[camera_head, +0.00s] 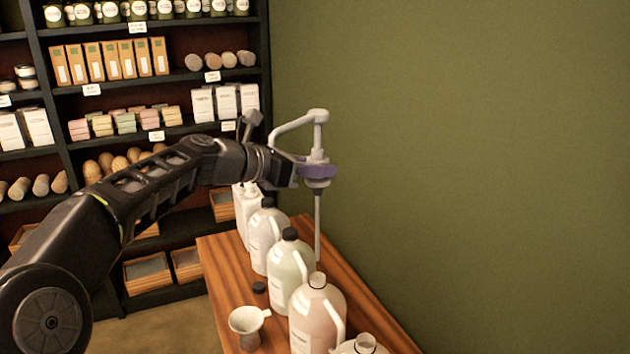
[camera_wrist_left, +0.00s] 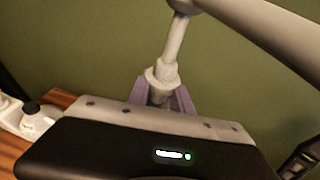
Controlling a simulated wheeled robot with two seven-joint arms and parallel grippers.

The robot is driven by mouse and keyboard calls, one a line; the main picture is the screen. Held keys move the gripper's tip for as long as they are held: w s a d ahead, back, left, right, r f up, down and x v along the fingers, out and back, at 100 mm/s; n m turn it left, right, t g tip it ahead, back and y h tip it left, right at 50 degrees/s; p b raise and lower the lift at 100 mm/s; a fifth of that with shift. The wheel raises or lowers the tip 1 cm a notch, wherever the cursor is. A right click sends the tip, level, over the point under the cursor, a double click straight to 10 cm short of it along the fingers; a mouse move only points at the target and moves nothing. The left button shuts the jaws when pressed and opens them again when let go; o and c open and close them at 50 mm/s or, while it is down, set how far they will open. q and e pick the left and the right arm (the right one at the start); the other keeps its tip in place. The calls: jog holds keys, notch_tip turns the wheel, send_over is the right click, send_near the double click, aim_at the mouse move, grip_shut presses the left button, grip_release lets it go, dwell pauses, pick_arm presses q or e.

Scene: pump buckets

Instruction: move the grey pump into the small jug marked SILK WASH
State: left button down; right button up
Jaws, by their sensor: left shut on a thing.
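The grey pump (camera_head: 318,130) is upright, its spout pointing left and its long tube hanging straight down. My left gripper (camera_head: 316,171) is shut on the pump just below its head, with purple fingers around the collar; the pump also shows in the left wrist view (camera_wrist_left: 162,80). The tube's lower end appears just above the uncapped neck of a pinkish jug (camera_head: 316,318); I cannot tell whether it lines up in depth. Another uncapped jug (camera_head: 364,345) is cut off at the bottom edge. No SILK WASH label is readable. My right gripper is not in view.
On the wooden table (camera_head: 222,262) stand a pale green jug (camera_head: 289,268) and a whitish jug (camera_head: 265,238), both black-capped, with white containers (camera_head: 246,205) behind. A loose black cap (camera_head: 259,287) and a funnel (camera_head: 248,325) are at left. A green wall (camera_head: 480,150) borders the right side.

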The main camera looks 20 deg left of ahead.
aim_at(308, 183)
pick_arm(q)
jog(key=shift+f, duration=0.95)
jog(key=shift+f+b, duration=0.8)
jog(key=shift+b, duration=0.25)
jog(key=shift+r, duration=0.1)
notch_tip(308, 183, down, 6)
jog(key=b, duration=0.4)
